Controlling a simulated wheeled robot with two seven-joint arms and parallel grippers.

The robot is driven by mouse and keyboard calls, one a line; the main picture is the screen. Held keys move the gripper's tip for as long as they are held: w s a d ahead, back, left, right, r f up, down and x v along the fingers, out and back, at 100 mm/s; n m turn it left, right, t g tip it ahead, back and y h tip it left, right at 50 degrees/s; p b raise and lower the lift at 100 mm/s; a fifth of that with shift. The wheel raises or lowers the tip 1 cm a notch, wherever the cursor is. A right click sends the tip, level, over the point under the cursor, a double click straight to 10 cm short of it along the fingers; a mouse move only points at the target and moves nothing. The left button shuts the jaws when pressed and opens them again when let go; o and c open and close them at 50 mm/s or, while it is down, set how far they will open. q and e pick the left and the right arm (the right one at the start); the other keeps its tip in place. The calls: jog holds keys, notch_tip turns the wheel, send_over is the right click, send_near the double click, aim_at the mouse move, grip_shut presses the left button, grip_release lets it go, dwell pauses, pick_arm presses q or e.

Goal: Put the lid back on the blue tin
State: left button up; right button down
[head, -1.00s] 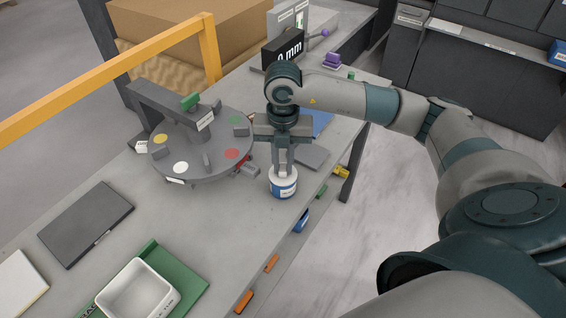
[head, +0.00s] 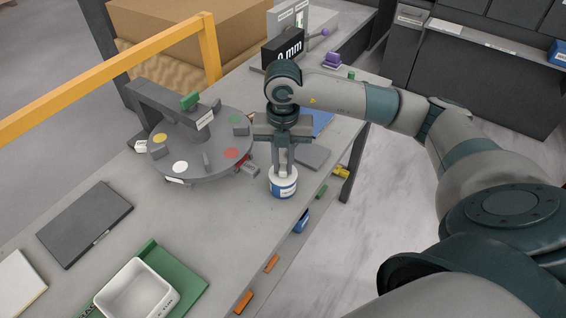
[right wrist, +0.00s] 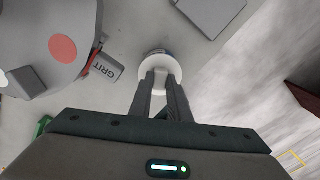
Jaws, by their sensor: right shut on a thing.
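The blue tin (head: 285,190) stands upright on the grey slab near its right edge, with a blue band and a white label. The white lid (head: 275,173) is on top of the tin or right at its mouth; I cannot tell if it is fully seated. My right gripper (head: 283,167) points straight down and is shut on the lid's knob. My left gripper is not in view.
A round grey turntable (head: 205,160) with coloured dots stands close left of the tin. A flat grey plate (head: 312,156) lies behind it. A white square bin (head: 137,292) on a green mat and a dark tablet (head: 85,223) are at the front left. The slab between is clear.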

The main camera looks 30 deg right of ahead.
dwell(0.4)
jog(key=c, duration=1.1)
grip_release()
jog(key=shift+r, duration=0.2)
jog(key=shift+r+p, duration=1.95)
jog(key=shift+r, duration=1.35)
grip_shut()
jog(key=shift+f+b, duration=2.4)
jog(key=shift+f, duration=0.35)
jog(key=shift+r, duration=0.1)
